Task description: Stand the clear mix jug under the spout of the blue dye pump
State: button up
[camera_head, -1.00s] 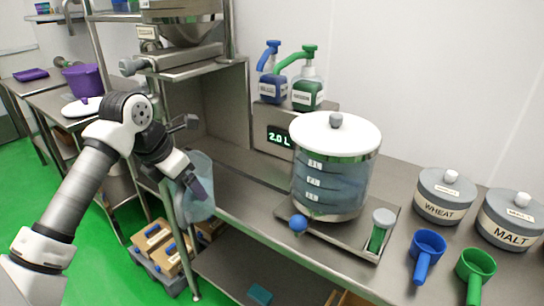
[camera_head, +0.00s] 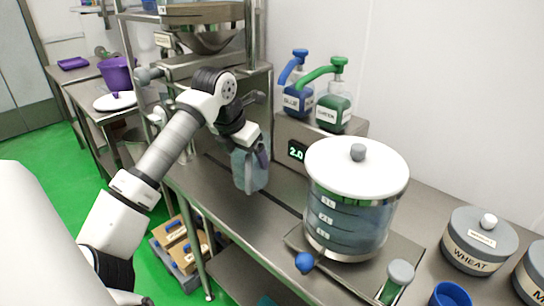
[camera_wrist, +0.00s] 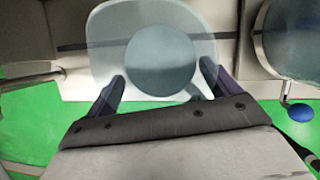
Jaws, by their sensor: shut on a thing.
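The clear mix jug (camera_head: 250,171) is held in my gripper (camera_head: 262,158), above the steel counter left of the big tank. In the wrist view my gripper (camera_wrist: 160,88) is shut on the jug (camera_wrist: 160,30), with a dark finger at each side. The blue dye pump (camera_head: 298,98) stands on the steel box at the back of the counter, its blue spout (camera_head: 290,72) pointing forward and left. The jug is apart from the spout, lower and to its left. I cannot tell whether the jug's base touches the counter.
A green pump (camera_head: 333,110) stands right of the blue one. The large lidded tank (camera_head: 352,225) with a blue-knobbed tap (camera_head: 305,262) is to the right. The steel counter (camera_head: 215,185) is clear around the jug. Shelving with a hopper (camera_head: 205,40) rises behind my arm.

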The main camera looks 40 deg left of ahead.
jog(key=w+p, duration=0.3)
jog(key=w, duration=0.6)
notch_tip(320, 180, down, 7)
jog(key=p, duration=0.2)
jog(key=shift+w+d+p, duration=0.15)
jog(key=shift+d+p, duration=0.2)
jog(key=o, duration=1)
jog(key=shift+f, duration=0.2)
jog(key=shift+c, duration=0.2)
jog(key=shift+o, duration=1)
jog(key=shift+r, duration=0.15)
